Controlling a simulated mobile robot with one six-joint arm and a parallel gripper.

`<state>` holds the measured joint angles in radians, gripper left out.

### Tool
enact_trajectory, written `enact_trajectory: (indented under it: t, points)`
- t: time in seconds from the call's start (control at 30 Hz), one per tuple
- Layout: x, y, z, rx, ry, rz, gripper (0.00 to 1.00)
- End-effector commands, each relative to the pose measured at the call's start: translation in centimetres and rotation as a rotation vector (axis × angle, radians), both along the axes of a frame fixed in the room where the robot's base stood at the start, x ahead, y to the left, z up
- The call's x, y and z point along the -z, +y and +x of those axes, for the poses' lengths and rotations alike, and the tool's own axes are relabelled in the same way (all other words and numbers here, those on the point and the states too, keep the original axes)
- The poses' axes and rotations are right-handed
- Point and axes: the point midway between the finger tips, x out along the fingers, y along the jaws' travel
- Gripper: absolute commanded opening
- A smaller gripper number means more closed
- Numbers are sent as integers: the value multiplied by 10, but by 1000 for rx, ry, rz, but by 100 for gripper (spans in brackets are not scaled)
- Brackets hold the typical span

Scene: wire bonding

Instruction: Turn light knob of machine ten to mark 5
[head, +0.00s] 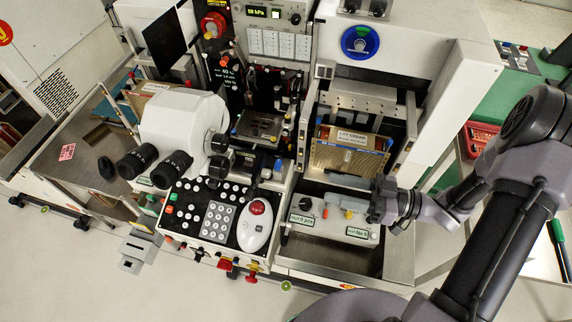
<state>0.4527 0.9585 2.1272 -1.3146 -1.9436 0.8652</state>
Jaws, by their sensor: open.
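My gripper (335,191) reaches in from the right, its two fingers apart and pointing left. It is above a pale control box (325,232) at the front of the machine, and nothing shows between its fingers. The box has a black round knob (305,204) at its left end, to the left of my fingertips, and white labels on its front. My gripper hides part of the box's top. A blue-ringed round dial (360,42) is on the white housing at the back. I cannot tell which knob is the light knob, nor read any mark or machine number.
A white microscope (183,125) with black eyepieces stands left. A keypad panel (215,215) with a white mouse-like unit (258,222) and red button is in front of it. A brown magazine (348,152) stands behind the box. A red basket (481,138) is at right.

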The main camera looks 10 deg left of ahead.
Motion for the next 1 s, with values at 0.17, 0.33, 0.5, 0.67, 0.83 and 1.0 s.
enact_trajectory:
  t: [0.17,0.33,0.5,0.67,0.83,1.0]
  points:
    - [3,56,3,-6,0,-1,42]
    - [2,106,8,-3,-2,-3,42]
    - [2,135,11,0,-1,-3,42]
    - [1,144,12,3,-1,-3,42]
    - [0,145,12,4,-1,-3,42]
    - [0,145,12,4,-1,-3,21]
